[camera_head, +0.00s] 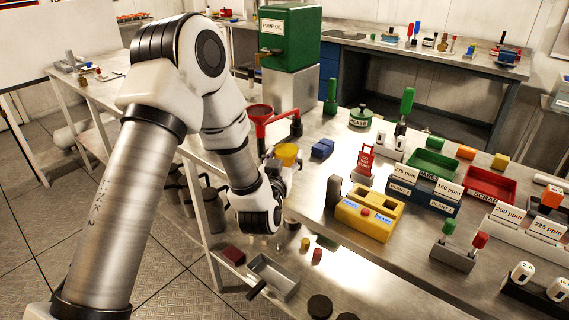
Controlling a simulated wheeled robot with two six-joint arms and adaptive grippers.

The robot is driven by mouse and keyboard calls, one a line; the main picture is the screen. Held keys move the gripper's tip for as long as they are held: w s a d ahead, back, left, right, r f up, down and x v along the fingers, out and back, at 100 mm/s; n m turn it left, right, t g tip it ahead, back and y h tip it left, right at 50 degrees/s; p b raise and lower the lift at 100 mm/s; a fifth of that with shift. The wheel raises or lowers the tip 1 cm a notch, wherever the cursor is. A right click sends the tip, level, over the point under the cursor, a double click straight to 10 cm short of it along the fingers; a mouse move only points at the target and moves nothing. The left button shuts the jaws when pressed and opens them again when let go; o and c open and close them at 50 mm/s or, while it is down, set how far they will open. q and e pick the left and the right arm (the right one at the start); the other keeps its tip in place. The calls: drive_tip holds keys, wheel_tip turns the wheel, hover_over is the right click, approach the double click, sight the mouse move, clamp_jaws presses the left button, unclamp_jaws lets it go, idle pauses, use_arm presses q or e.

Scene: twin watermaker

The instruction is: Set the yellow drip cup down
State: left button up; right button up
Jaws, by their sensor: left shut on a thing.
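The yellow drip cup (287,153) shows in the head view, just left of the middle and near the edge of the metal workbench (330,175). My left gripper (284,166) is shut on the cup; the wrist hides part of the fingers. The cup looks roughly upright. Whether its base touches anything is hidden. A red funnel (260,113) on a red arm stands just behind and left of the cup. My right gripper is not in view.
The green pump oil tank (289,38) stands behind the funnel. A blue block (322,149) lies right of the cup. A yellow two-hole box (369,212), green tray (433,165) and red scrap tray (487,185) stand to the right. Some bench near the blue block is bare.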

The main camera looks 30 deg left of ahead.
sight(285, 163)
use_arm(q)
drive_tip(key=shift+w+a, duration=0.4)
drive_tip(key=shift+w, duration=0.25)
wheel_tip(285, 163, down, 3)
drive_tip(key=shift+r, duration=0.1)
drive_tip(key=shift+w+f, duration=0.1)
drive_tip(key=shift+f, duration=0.35)
drive_tip(key=o, duration=1.2)
drive_tip(key=shift+o, duration=0.2)
drive_tip(key=shift+r, duration=0.1)
